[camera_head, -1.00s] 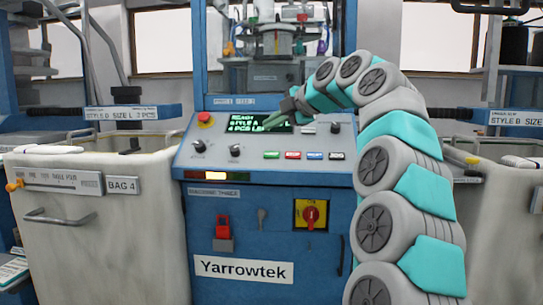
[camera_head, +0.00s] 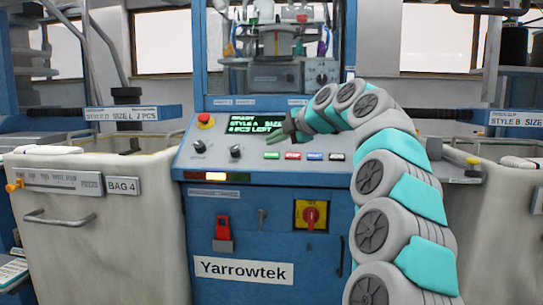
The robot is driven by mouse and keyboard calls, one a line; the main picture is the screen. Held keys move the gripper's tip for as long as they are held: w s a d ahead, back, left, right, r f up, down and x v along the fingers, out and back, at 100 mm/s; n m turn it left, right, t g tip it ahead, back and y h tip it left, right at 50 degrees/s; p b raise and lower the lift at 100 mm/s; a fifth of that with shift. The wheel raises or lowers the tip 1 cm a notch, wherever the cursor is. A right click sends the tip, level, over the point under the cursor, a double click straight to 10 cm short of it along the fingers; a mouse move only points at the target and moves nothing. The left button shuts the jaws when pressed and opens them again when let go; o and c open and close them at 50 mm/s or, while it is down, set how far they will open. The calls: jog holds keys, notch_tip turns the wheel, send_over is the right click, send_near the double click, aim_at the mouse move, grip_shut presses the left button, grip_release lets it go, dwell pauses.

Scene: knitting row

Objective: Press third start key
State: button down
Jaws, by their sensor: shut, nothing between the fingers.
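The blue machine in the middle carries a label that seems to read "Machine three" (camera_head: 214,193). Its sloped panel has a row of small keys: green (camera_head: 271,155), red (camera_head: 293,155), blue (camera_head: 315,156) and black (camera_head: 337,156). The lettering on the keys is too small to read surely. My gripper (camera_head: 277,138) is shut and empty. It hangs over the panel, just above the green key in the picture, its fingers pointing left. I cannot tell its height over the panel. The green key shows fully.
The display (camera_head: 247,117) shows green text with a style and pieces left. A red mushroom button (camera_head: 206,120), black knobs (camera_head: 235,151) and a red-yellow rotary switch (camera_head: 310,215) are nearby. A bin labelled Bag 4 (camera_head: 60,210) stands left.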

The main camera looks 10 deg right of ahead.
aim_at(265, 152)
jog(key=shift+w+d+f+b, duration=0.15)
jog(key=shift+w+f+b, duration=0.15)
jog(key=shift+w+f, duration=0.2)
jog(key=shift+w+d+f+b, duration=0.15)
jog(key=shift+w+f+b, duration=0.15)
jog(key=shift+f, duration=0.3)
dwell(1.3)
jog(key=shift+w+d+f, duration=0.1)
jog(key=shift+w+f, duration=0.2)
